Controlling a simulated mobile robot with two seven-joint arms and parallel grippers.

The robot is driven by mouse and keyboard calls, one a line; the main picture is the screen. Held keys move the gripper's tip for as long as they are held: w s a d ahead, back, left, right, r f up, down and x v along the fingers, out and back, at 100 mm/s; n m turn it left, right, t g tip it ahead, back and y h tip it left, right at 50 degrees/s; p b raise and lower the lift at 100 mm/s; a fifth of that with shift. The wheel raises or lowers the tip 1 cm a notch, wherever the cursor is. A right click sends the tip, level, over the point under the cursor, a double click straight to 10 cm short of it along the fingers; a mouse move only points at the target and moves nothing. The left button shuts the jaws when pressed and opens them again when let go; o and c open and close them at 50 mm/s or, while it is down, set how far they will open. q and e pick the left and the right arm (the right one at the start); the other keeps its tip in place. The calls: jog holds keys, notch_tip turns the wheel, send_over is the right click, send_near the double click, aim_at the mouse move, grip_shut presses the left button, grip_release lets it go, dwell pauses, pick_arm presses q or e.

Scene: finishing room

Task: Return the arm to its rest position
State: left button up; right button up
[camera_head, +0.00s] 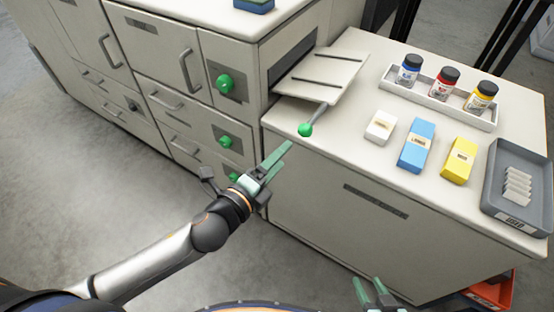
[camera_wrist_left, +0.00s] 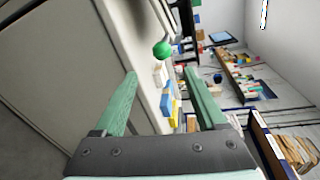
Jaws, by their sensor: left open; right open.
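My left gripper (camera_head: 272,163) is open and empty in the head view, beside the front edge of the counter (camera_head: 340,190). Its two green fingers also show apart in the left wrist view (camera_wrist_left: 165,95), with nothing between them touching. A green ball knob (camera_head: 305,130) on a grey stem lies just beyond the fingertips, apart from them; it also shows in the left wrist view (camera_wrist_left: 162,50). My right gripper (camera_head: 375,293) shows only its green fingers at the bottom edge of the head view, apart and empty.
A slotted plate (camera_head: 322,72) projects from the cabinet opening over the counter. White (camera_head: 380,126), blue (camera_head: 416,145) and yellow (camera_head: 459,160) blocks stand before a white tray (camera_head: 396,90) of three jars. A grey tray (camera_head: 490,195) is at right, an orange bin (camera_head: 492,292) below. Floor at left is clear.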

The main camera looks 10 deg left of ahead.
pick_arm(q)
jog(key=shift+s+a, duration=0.1)
jog(key=shift+s, duration=0.1)
dwell(0.4)
jog(key=s+a+f+n+g+y+p, duration=0.1)
jog(key=s+a+f+n, duration=0.3)
jog(key=s+f+n, duration=0.4)
jog(key=s+a+f+n+g+y+p, duration=0.2)
jog(key=s+f+n, duration=0.5)
jog(key=n, duration=0.7)
notch_tip(320, 180, down, 2)
jog(key=a+g+p, duration=0.1)
jog(key=g, duration=0.1)
jog(key=shift+s+a+g+y, duration=0.3)
jog(key=shift+s+a, duration=0.05)
jog(key=shift+a, duration=0.05)
